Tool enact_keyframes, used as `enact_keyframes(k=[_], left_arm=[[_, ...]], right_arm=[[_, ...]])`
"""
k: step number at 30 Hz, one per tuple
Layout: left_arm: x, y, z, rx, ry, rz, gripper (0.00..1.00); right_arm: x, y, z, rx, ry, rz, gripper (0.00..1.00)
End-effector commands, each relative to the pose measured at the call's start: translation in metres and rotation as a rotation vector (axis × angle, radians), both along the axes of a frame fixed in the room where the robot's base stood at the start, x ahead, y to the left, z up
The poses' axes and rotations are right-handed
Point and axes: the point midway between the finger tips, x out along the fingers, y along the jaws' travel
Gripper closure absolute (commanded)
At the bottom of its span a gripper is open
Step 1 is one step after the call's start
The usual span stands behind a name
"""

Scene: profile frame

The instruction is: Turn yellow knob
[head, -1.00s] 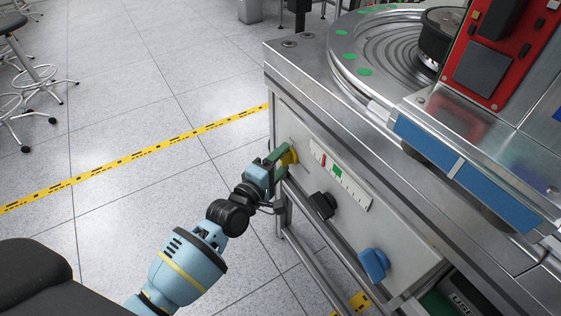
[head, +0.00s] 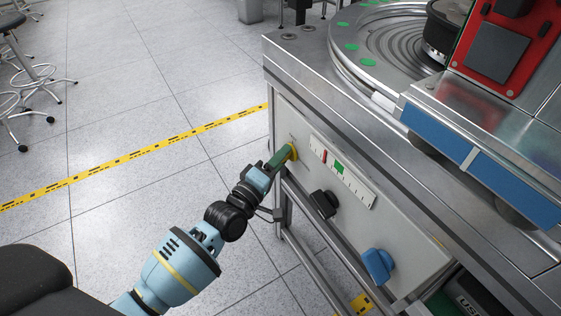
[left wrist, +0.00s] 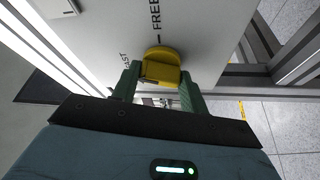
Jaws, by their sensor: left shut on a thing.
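The yellow knob (head: 292,152) is on the grey front panel of the machine, at the panel's left end in the head view. In the left wrist view the yellow knob (left wrist: 161,66) sits below printed letters reading "FREE", with more letters, partly hidden, to its left. My left gripper (head: 283,158) reaches it from the left arm. Its green fingers (left wrist: 160,82) stand on either side of the knob and are shut on it. My right gripper is not in view.
On the same panel are a black knob (head: 323,204), a blue knob (head: 378,265) and a white scale strip (head: 343,171) with red and green marks. A metal frame rail (head: 318,232) runs below the panel. Open floor (head: 130,130) lies to the left.

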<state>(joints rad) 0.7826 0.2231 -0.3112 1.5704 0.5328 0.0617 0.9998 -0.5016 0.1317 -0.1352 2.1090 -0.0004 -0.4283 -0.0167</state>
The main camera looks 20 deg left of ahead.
Motion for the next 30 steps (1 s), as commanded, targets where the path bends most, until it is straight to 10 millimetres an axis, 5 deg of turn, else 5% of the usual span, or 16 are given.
enact_keyframes(k=[30], left_arm=[[0.003,0.003,-0.007,0.758,-0.587,-0.002,0.79]], right_arm=[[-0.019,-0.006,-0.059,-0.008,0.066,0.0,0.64]])
